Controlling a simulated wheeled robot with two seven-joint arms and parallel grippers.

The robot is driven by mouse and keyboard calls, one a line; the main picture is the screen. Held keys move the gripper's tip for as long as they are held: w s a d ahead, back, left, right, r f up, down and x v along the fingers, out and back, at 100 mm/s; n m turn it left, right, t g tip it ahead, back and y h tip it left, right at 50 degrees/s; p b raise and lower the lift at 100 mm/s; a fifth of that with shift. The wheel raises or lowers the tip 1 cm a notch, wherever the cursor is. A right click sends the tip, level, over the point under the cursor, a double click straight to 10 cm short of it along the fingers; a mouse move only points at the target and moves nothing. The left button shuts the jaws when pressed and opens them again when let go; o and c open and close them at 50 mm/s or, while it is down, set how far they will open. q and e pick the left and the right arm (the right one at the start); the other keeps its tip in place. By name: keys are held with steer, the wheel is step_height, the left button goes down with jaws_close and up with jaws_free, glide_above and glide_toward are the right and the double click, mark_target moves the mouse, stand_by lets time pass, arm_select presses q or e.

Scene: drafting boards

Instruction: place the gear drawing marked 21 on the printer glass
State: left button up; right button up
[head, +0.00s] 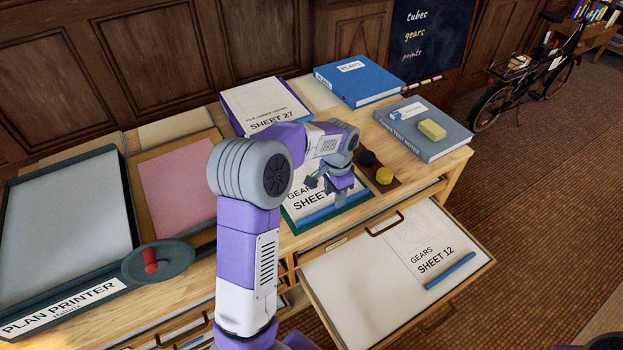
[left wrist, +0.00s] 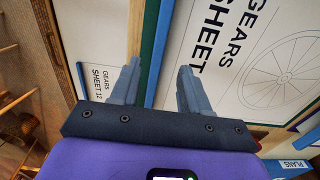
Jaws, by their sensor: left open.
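A white gear sheet (head: 299,205) lies on a green-edged board on the desk. It reads "GEARS SHEET", but its number is hidden behind my gripper in the head view and out of frame in the left wrist view (left wrist: 222,55). A blue strip (left wrist: 161,38) runs along its edge. My left gripper (head: 331,187) is open and empty above this edge, with one finger on each side of the strip in the left wrist view. Another sheet (head: 429,238), "GEARS SHEET 12", lies in the open drawer. The plan printer's pale glass (head: 65,220) is at far left, bare. My right gripper is not in view.
The open drawer (head: 345,290) juts out in front of the desk. A red-handled crank (head: 150,262) stands at the printer's corner. A pink panel (head: 176,185), "SHEET 27" (head: 265,105), a blue PLANS binder (head: 358,80) and a grey book (head: 422,140) occupy the desktop.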

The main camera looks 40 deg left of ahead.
arm_select(q)
step_height(320, 180, down, 4)
steer(key=shift+d+f+b, duration=0.1)
steer(key=shift+d+b, duration=0.05)
steer(key=shift+b, duration=0.65)
steer(key=shift+c, duration=0.3)
jaws_close()
steer(key=shift+r, duration=0.3)
